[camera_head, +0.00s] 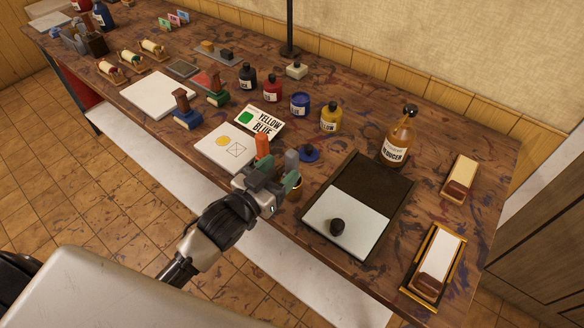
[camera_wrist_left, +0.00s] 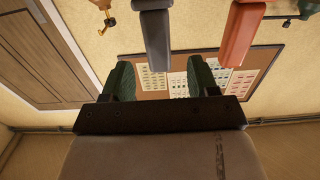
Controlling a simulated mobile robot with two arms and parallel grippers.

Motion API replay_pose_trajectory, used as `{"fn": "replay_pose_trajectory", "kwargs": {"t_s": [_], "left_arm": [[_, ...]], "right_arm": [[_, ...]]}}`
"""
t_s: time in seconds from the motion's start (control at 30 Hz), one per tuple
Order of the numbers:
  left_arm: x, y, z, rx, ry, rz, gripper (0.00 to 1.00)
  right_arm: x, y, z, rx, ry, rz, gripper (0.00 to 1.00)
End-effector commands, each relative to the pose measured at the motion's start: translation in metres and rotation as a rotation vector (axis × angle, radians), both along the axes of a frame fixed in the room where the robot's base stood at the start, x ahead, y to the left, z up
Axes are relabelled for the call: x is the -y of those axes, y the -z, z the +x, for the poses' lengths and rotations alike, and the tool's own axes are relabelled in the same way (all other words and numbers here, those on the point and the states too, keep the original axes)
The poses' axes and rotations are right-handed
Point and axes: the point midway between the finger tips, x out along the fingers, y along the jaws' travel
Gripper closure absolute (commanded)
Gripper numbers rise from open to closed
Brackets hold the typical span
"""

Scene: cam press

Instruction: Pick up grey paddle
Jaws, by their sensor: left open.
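The grey paddle (camera_head: 291,159) stands out just beyond my left gripper (camera_head: 277,174) at the front edge of the workbench. In the left wrist view the grey paddle (camera_wrist_left: 155,35) shows at the top, its lower end ahead of and roughly between the two green fingertips of my left gripper (camera_wrist_left: 160,78). The jaws are apart with nothing between them, and I cannot see contact with the paddle. An orange paddle (camera_head: 262,146) is beside it, to the left; it also shows in the left wrist view (camera_wrist_left: 241,35). My right gripper is not in view.
A dark tray (camera_head: 365,170) with a pale sheet and dark knob lies right of the gripper. A brown bottle (camera_head: 399,138) and a yellow ink jar (camera_head: 331,117) stand behind. A white card (camera_head: 214,148) lies to the left.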

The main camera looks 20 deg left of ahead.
Motion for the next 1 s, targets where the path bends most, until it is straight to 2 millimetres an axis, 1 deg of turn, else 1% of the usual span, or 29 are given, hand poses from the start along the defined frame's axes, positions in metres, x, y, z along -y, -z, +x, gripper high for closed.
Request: {"fn": "replay_pose_trajectory", "kwargs": {"t_s": [0.03, 0.13, 0.3, 0.4, 0.57, 0.6, 0.67, 0.93, 1.0], "left_arm": [[0.003, -0.005, 0.007, 0.003, 0.0, -0.001, 0.4], [0.009, -0.009, 0.022, 0.002, 0.0, -0.002, 0.4], [0.016, -0.006, 0.041, 0.001, -0.001, 0.0, 0.4], [0.017, -0.005, 0.044, 0.001, -0.001, 0.0, 0.4], [0.017, -0.004, 0.044, 0.001, 0.0, 0.0, 0.4], [0.017, -0.004, 0.044, 0.001, 0.0, 0.0, 0.44], [0.017, -0.004, 0.044, 0.001, 0.0, 0.0, 0.53], [0.017, -0.004, 0.044, 0.0, -0.001, 0.0, 0.94], [0.017, -0.004, 0.044, 0.001, -0.001, 0.0, 0.94]], "right_arm": [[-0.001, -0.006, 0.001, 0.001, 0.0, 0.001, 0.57], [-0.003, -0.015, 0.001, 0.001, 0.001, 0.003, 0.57], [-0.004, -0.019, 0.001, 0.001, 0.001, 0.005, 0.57], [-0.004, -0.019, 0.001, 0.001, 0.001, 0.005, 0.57], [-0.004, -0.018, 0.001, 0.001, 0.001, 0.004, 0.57], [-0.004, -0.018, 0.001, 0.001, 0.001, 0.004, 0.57], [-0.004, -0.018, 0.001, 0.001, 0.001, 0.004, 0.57], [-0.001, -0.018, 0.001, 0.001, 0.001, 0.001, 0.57], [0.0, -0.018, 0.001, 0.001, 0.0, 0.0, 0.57]]}}
